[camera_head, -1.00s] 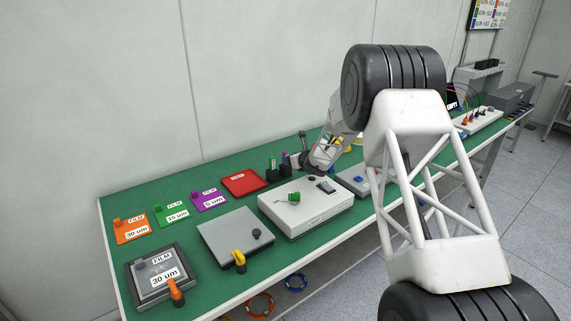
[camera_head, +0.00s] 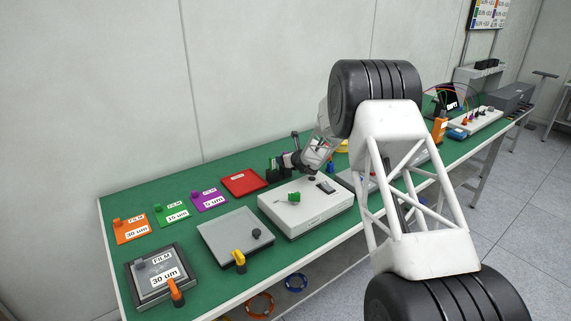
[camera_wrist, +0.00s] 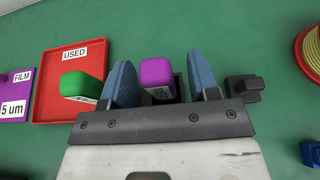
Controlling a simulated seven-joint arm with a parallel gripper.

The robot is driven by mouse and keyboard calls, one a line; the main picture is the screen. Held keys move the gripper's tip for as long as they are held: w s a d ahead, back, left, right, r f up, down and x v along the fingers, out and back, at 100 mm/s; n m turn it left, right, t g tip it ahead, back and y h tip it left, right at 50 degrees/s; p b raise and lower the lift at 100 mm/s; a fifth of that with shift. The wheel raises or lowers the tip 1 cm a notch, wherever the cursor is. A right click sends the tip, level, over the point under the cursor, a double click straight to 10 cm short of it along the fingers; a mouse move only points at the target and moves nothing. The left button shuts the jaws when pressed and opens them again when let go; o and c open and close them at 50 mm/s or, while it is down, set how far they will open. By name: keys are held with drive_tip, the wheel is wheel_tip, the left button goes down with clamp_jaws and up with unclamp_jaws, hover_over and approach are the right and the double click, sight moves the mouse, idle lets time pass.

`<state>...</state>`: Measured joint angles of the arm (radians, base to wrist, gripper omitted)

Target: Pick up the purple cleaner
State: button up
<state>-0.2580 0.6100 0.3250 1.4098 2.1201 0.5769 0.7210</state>
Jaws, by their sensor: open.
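The purple cleaner (camera_wrist: 157,78) stands in a dark holder in the wrist view, with its top showing. My gripper (camera_wrist: 165,82) is open, with one blue finger on each side of the purple cleaner. A green cleaner (camera_wrist: 84,87) is just outside the left finger. In the head view my gripper (camera_head: 288,160) is over the holders behind the white box, and the purple cleaner is largely hidden there.
A red tray marked USED (camera_wrist: 58,112) lies left of the cleaners. A small black block (camera_wrist: 245,86) is close to the right finger. A white box (camera_head: 310,212) with a green piece on top stands in front. A yellow-and-red spool (camera_wrist: 311,55) is at far right.

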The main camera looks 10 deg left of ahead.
idle(0.4)
drive_tip(key=c, duration=1)
drive_tip(key=shift+r, duration=0.15)
drive_tip(key=shift+r, duration=4.85)
